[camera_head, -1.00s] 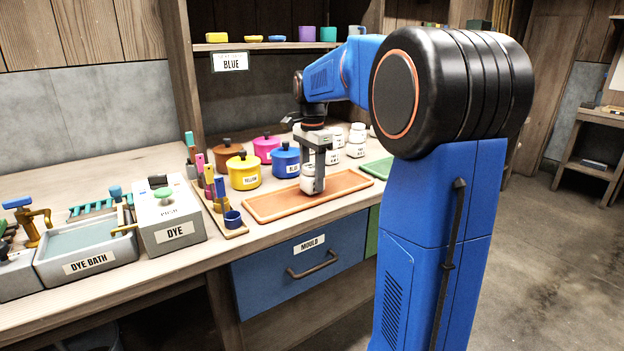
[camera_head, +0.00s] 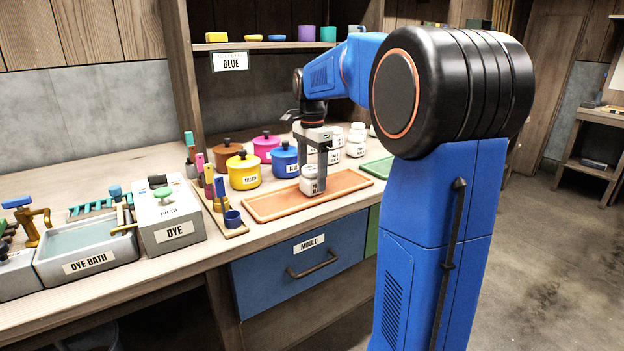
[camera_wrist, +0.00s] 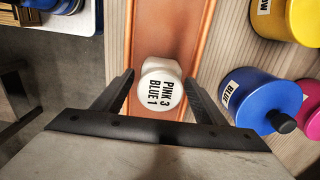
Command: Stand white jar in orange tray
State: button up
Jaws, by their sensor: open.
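The white jar (camera_head: 309,187) stands upright in the orange tray (camera_head: 268,207). In the wrist view its lid (camera_wrist: 160,91) reads "PINK 3 BLUE 1", and the tray (camera_wrist: 170,30) runs beneath it. My gripper (camera_head: 322,184) is open above the tray, its fingers pointing down around the jar. In the wrist view the fingers (camera_wrist: 160,88) lie on either side of the jar, with gaps between them and it. One finger hides part of the jar in the head view.
Blue pot (camera_head: 285,160), yellow pot (camera_head: 243,171) and pink pot (camera_head: 266,147) stand behind the tray. More white jars (camera_head: 356,140) stand behind at the right. A green tray (camera_head: 378,168) lies to the right. A brush holder (camera_head: 233,222) is close at the left.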

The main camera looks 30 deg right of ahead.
notch_tip(320, 180, up, 11)
jog(key=s+a+f+n+t, duration=0.1)
jog(key=s+a+f+n, duration=0.3)
jog(key=s, duration=0.4)
jog(key=s+a+f+n+t, duration=0.1)
jog(key=s+a+f+n, duration=0.2)
jog(key=s+a+n, duration=0.3)
jog(key=s+a+f+n+t, duration=0.1)
jog(key=s+a+f+n, duration=0.2)
jog(key=s+f, duration=0.4)
jog(key=s+a+f+n+t, duration=0.1)
jog(key=s+a+f+n, duration=0.1)
jog(key=s+f+n, duration=0.2)
jog(key=s+f, duration=0.3)
jog(key=s, duration=0.2)
jog(key=shift+a+f+n+t, duration=0.2)
jog(key=shift+a+n+t, duration=0.1)
jog(key=shift+a+t, duration=0.1)
jog(key=shift+s, duration=0.1)
dwell(0.7)
